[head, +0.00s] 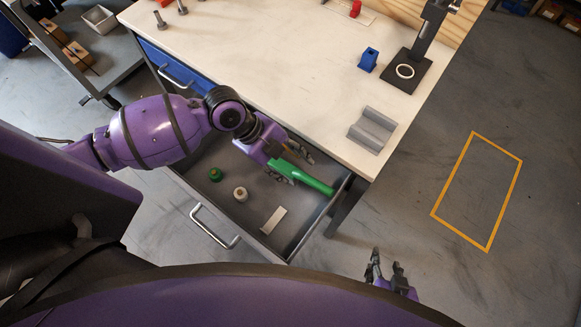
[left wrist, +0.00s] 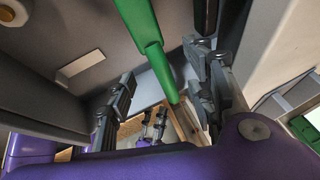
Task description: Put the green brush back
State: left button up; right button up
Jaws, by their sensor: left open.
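The green brush (head: 315,183) lies slantwise over the right part of the open drawer (head: 218,228) in the head view. I cannot tell whether it touches the drawer. My left gripper (head: 293,165) is open at the brush's left end, with a finger to either side of it. In the left wrist view the green brush (left wrist: 152,45) runs lengthwise through the gap between the open fingers of my left gripper (left wrist: 160,95). Its bristles cannot be made out. My right gripper (head: 385,268) is open and empty, to the right of the drawer and apart from it.
The drawer holds a green spool (head: 215,174), a whitish spool (head: 240,193) and a pale flat block (head: 273,220). On the workbench (head: 290,75) above are a grey grooved holder (head: 372,130), a blue block (head: 368,59) and a black stand (head: 405,72). Floor to the right is clear.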

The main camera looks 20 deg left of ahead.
pick_arm(q)
jog(key=v, duration=1)
jog(key=shift+a+r, duration=0.2)
jog(key=shift+r, duration=0.05)
jog(key=shift+s, duration=0.1)
